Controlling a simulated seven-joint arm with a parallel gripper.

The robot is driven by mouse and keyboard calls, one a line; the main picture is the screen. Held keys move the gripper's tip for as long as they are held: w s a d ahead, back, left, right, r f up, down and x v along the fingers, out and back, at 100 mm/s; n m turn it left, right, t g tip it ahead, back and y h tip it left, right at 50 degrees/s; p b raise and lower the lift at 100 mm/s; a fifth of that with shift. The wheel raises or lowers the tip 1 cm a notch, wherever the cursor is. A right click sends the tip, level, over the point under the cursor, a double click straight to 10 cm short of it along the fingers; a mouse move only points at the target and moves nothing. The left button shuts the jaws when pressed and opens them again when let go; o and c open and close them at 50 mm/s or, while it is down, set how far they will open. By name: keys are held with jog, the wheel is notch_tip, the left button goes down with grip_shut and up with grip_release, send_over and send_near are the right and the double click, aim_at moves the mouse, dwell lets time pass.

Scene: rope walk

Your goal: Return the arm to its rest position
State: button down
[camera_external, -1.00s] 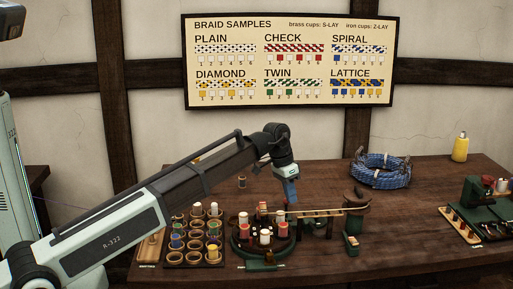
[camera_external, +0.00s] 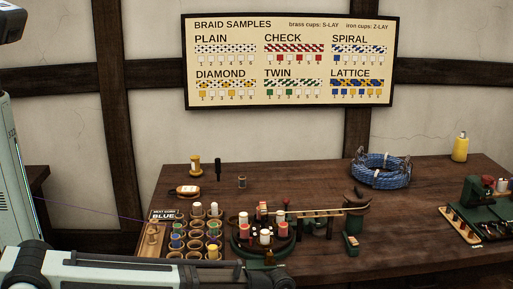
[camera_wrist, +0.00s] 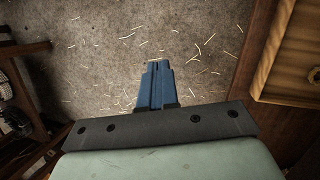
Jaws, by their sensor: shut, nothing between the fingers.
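My arm (camera_external: 130,272) lies low across the bottom left of the external view, away from the braiding machine. My gripper is out of sight in the external view. In the wrist view my gripper (camera_wrist: 155,66) shows its blue fingers shut together with nothing between them. It hangs over a grey floor (camera_wrist: 90,60) strewn with pale straw bits. A wooden edge (camera_wrist: 255,55) stands to its right in that view.
On the table (camera_external: 310,258) stand a bobbin rack (camera_external: 196,232), a round braiding machine (camera_external: 262,240) and a blue rope coil (camera_external: 380,172). A yellow bottle (camera_external: 459,147) and a green device (camera_external: 485,205) are at the right. The braid sample board (camera_external: 290,60) hangs behind.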

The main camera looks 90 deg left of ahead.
jog(key=s+d+f+m+g+y, duration=0.1)
jog(key=s+d+f, duration=0.2)
jog(key=s+f, duration=0.5)
jog(key=s+d+f+g, duration=0.1)
jog(key=s+d+f, duration=0.2)
jog(key=s+f, duration=0.45)
jog(key=s+d+f+g, duration=0.1)
jog(key=s+f, duration=0.3)
jog(key=s, duration=0.5)
jog(key=s+d+f+m+g+y, duration=0.1)
jog(key=s+f, duration=0.3)
jog(key=s, duration=0.6)
jog(key=shift+s+d+y, duration=0.15)
jog(key=shift+s+y, duration=0.05)
jog(key=shift+y, duration=0.1)
jog(key=c, duration=1.9)
grip_release()
jog(key=shift+r, duration=0.1)
